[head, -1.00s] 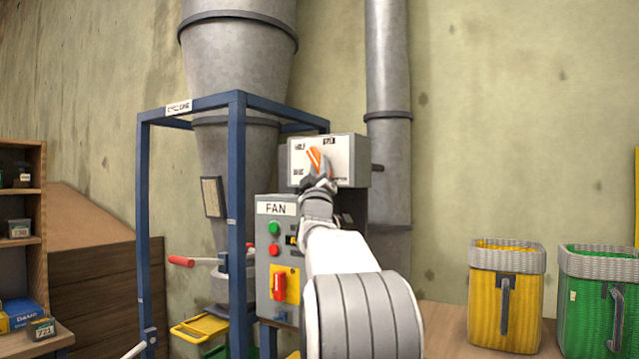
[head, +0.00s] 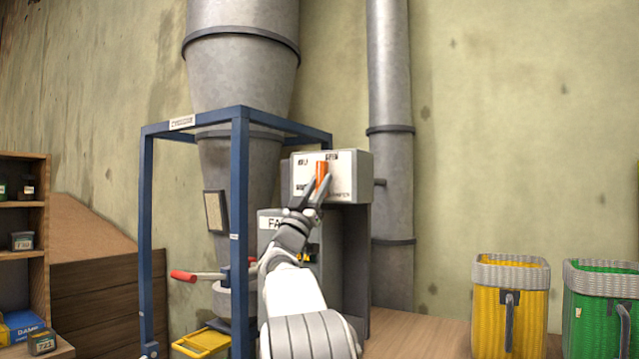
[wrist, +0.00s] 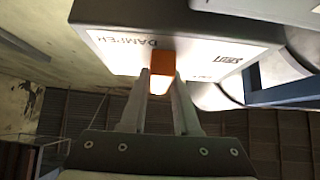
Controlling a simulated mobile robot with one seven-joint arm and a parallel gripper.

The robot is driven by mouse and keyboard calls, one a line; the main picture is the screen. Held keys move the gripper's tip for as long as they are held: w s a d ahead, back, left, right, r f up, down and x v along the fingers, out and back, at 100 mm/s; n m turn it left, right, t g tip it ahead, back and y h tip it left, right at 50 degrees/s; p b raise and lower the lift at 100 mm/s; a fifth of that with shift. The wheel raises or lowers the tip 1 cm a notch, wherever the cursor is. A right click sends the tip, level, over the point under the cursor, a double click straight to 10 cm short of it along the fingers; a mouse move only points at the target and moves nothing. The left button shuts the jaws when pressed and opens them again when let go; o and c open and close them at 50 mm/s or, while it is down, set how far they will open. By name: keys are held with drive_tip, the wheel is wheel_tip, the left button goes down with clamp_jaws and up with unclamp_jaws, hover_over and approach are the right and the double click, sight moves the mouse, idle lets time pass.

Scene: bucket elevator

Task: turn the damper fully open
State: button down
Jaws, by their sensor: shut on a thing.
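The damper box (head: 358,172) is a grey box with a white, marked front plate, mounted above the fan panel beside the grey pipe. Its orange handle (head: 322,174) stands close to upright on the plate in the head view. My gripper (head: 320,190) reaches up to it from below and is shut on the handle. In the wrist view the orange handle (wrist: 161,70) lies between the two fingertips of my gripper (wrist: 160,88), with the word DAMPER on the plate beside it. The lower part of the handle is hidden by the fingers.
A blue frame (head: 240,230) around the grey cyclone (head: 240,70) stands just left of my arm, with a red-handled lever (head: 185,276) on it. The fan panel (head: 268,222) is partly behind my arm. Yellow (head: 510,310) and green (head: 600,320) baskets stand at the right.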

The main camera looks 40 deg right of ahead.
drive_tip(key=shift+g, duration=0.3)
drive_tip(key=c, duration=0.6)
unclamp_jaws()
drive_tip(key=shift+c, duration=0.2)
drive_tip(key=shift+f, duration=0.1)
drive_tip(key=b+v, duration=0.2)
drive_tip(key=v, duration=1.5)
drive_tip(key=shift+f, duration=0.2)
drive_tip(key=shift+s, duration=0.1)
